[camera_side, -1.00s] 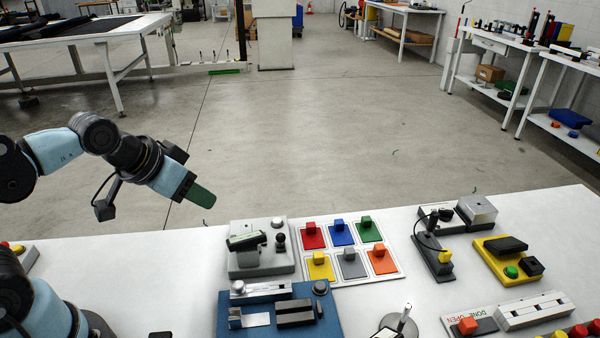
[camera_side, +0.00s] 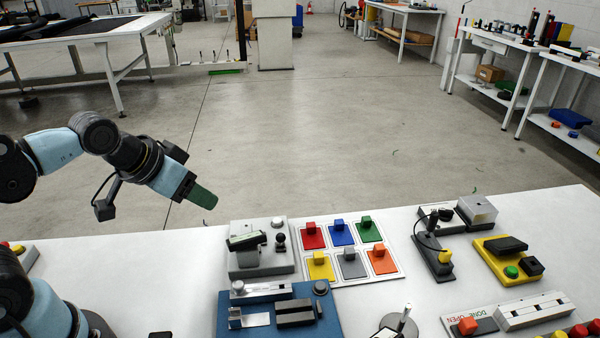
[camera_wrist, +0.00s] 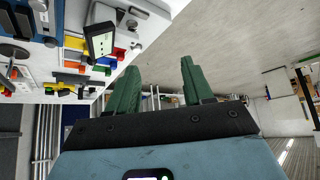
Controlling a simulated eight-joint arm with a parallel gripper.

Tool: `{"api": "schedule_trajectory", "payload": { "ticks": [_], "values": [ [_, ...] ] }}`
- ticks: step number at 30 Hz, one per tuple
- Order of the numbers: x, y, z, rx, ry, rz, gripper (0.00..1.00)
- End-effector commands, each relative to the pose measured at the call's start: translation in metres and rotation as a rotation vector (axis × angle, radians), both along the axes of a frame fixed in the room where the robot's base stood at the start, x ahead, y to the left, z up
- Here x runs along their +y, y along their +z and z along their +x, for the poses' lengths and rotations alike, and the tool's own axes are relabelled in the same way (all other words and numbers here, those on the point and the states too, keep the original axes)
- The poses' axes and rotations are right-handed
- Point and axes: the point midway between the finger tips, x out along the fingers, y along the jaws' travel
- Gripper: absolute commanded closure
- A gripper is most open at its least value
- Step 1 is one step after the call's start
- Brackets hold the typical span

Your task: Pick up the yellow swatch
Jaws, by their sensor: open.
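The yellow swatch (camera_side: 320,268) lies flat in the front left place of a white swatch board (camera_side: 392,283), with a small yellow block handle on top. Red (camera_side: 313,237), blue (camera_side: 340,233), green (camera_side: 369,230), grey (camera_side: 352,265) and orange (camera_side: 381,261) swatches lie around it. My gripper (camera_side: 203,198) is above and left of the table, apart from the swatches. In the wrist view my gripper (camera_wrist: 160,80) shows two green fingers spread apart with nothing between them.
A grey fixture (camera_side: 262,260) with a raised tilted part stands left of the swatch board. A blue fixture (camera_side: 285,322) is in front. A black device with a cable (camera_side: 433,258) and a yellow fixture (camera_side: 507,260) stand to the right.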

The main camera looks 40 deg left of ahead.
Motion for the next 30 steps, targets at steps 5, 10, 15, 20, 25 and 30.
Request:
{"api": "schedule_trajectory", "payload": {
  "ticks": [5,10,15,20,25,30],
  "values": [
    [-0.008,0.007,0.009,0.036,-0.119,0.064,0.49],
    [-0.03,0.021,0.032,0.123,-0.449,0.226,0.49],
    [-0.06,0.029,0.058,0.206,-0.845,0.391,0.49],
    [-0.091,0.027,0.081,0.265,-1.232,0.521,0.49],
    [-0.127,0.017,0.103,0.303,-1.654,0.63,0.49],
    [-0.159,0.003,0.116,0.311,-2.014,0.695,0.49]
  ]
}}
